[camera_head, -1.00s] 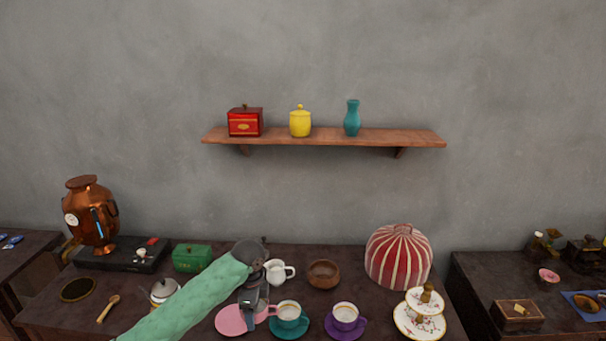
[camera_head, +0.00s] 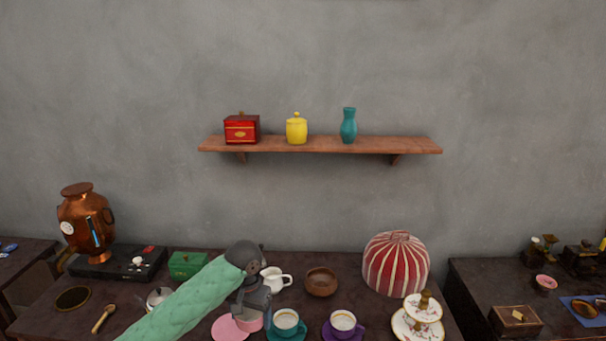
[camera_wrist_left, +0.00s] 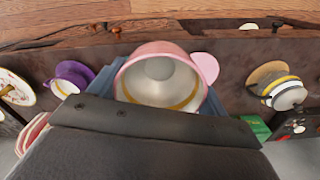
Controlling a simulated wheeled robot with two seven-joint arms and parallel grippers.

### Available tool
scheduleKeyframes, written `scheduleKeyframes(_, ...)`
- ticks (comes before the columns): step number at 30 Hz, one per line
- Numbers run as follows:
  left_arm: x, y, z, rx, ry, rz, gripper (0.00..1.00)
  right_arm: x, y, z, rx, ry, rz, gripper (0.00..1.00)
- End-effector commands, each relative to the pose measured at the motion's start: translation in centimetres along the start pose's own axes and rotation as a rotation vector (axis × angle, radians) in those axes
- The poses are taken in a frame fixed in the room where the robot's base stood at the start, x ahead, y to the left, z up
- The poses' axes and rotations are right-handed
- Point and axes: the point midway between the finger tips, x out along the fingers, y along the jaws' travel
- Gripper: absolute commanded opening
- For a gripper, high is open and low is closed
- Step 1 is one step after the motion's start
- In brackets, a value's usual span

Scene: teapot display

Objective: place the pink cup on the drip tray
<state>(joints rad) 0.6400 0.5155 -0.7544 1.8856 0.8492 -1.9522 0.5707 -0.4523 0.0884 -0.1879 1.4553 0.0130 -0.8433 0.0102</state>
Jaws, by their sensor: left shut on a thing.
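The pink cup (camera_head: 250,322) is between the fingers of my left gripper (camera_head: 252,306), which is shut on it. It is over or beside the pink saucer (camera_head: 226,331); I cannot tell whether they touch. In the left wrist view the pink cup (camera_wrist_left: 160,78) shows its pale, empty-looking inside with a gold ring, close between the fingers. A flat round dark disc with a brass rim (camera_head: 74,299) lies at the left of the table, in front of the copper urn, and looks like the drip tray. My right gripper is not in view.
A teal cup (camera_head: 286,320) and a purple cup (camera_head: 343,323) stand just right of my left gripper. A white jug (camera_head: 273,279) is behind it. A green box (camera_head: 187,265), a wooden spoon (camera_head: 104,318) and the copper urn (camera_head: 86,223) are to the left.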

Motion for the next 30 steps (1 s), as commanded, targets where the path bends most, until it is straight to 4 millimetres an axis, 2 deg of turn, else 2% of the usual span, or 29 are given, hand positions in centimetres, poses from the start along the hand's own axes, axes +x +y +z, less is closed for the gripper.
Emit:
scheduleKeyframes(8, -1.3, -0.4, 2.7, -0.251, -0.001, 0.0, 0.52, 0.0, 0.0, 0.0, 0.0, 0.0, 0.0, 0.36)
scheduleKeyframes(10, -1.7, -0.8, 4.0, -0.304, 0.0, -0.001, 0.52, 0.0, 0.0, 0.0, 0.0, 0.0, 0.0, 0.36)
scheduleKeyframes(15, -1.7, -2.2, 7.5, -0.299, -0.003, -0.001, 0.52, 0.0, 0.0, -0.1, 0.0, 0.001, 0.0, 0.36)
scheduleKeyframes(18, -1.0, -3.1, 8.6, -0.306, -0.003, -0.001, 0.52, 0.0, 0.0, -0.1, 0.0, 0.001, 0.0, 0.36)
scheduleKeyframes(24, 0.5, -4.0, 9.8, -0.317, -0.002, -0.001, 0.52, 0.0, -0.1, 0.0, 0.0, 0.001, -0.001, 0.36)
scheduleKeyframes(30, 0.8, -3.9, 10.0, -0.317, 0.0, 0.0, 0.52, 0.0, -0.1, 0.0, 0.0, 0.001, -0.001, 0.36)
